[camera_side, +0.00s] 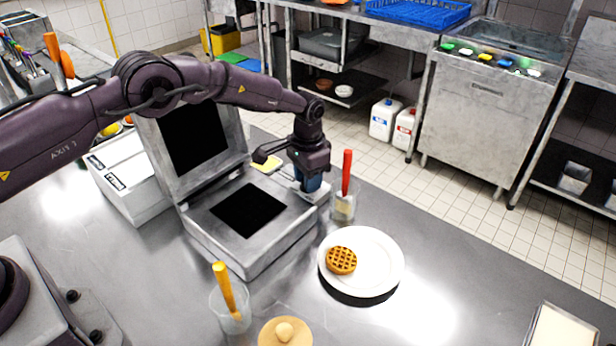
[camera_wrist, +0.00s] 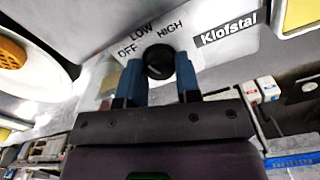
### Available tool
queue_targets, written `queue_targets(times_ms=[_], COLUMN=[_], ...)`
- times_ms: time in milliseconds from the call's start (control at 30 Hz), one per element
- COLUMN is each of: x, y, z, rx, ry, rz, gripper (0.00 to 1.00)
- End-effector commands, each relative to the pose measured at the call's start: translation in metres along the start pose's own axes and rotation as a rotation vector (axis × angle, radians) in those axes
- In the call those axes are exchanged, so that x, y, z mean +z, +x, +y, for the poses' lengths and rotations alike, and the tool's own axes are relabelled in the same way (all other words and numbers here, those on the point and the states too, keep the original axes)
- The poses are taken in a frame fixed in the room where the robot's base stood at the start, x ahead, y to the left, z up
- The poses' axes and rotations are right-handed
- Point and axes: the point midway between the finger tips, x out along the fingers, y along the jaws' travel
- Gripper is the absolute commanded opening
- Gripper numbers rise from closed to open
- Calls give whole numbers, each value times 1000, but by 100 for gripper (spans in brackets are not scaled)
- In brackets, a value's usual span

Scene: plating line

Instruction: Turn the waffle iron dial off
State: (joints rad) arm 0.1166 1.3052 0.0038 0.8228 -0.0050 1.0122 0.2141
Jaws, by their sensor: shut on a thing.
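The waffle iron (camera_side: 268,252) stands on the steel counter with its lid (camera_side: 158,128) raised and its dark plate bare. Its dial (camera_wrist: 159,61) is a black round knob on the light panel, marked OFF, LOW and HIGH, with the name Klofstal beside it. My gripper (camera_side: 311,184) is at the iron's right side, pointing down. In the wrist view its blue fingers (camera_wrist: 158,68) stand on both sides of the dial and are shut on it. I cannot tell which mark the dial points to. In the side view my gripper hides the dial.
Close to the gripper stands a clear cup with a red-handled tool (camera_side: 347,172). A white plate (camera_side: 390,268) with a waffle (camera_side: 341,261) lies to the right. A cup with a yellow-handled tool (camera_side: 225,290) stands in front. The counter's right front is mostly clear.

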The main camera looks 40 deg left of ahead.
Motion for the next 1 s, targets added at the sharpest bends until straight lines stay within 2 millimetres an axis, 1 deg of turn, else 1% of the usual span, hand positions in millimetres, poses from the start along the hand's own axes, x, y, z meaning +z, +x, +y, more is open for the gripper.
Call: queue_targets(times_ms=[400,600,800,1000], x=[1,1,1,1], y=[-1,-1,-1,-1], z=[0,0,0,0], rx=[-2,-2,-3,-3], ry=[-390,-543,-653,-713], rz=[-6,-6,-6,-7], gripper=[7,7,7,7])
